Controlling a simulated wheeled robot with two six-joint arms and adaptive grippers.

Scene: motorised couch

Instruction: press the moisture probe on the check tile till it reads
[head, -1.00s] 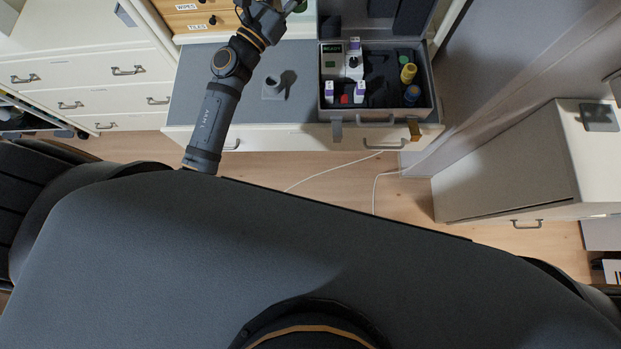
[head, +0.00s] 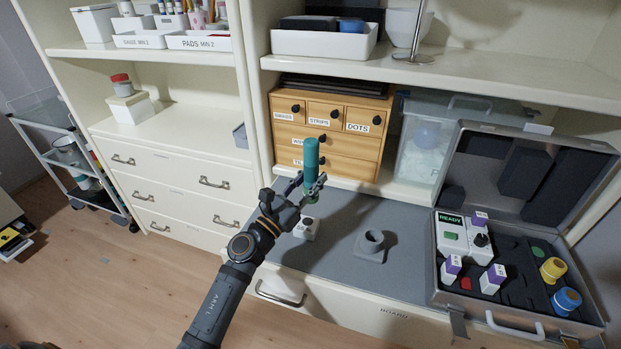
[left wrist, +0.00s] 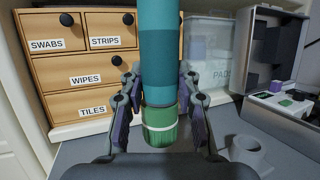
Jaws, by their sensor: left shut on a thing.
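My left gripper (head: 298,193) is shut on a teal cylinder with a green ribbed end, which looks like the moisture probe (head: 310,165). It holds the probe nearly upright above the grey worktop. The left wrist view shows the probe (left wrist: 158,50) between the fingers of my left gripper (left wrist: 158,100), its green end downward with a pale ring. A small white block (head: 306,229) on the worktop shows partly behind the gripper; I cannot tell if it is the check tile. A white meter (head: 451,232) in the open case has a green display reading READY. My right gripper is out of view.
A grey ring-shaped holder (head: 370,246) stands empty on the worktop (head: 405,275). The open grey case (head: 520,319) at right holds several vials. A wooden drawer unit (head: 330,134) stands behind the gripper, beside a clear bin (head: 422,148). Bare worktop lies around the holder.

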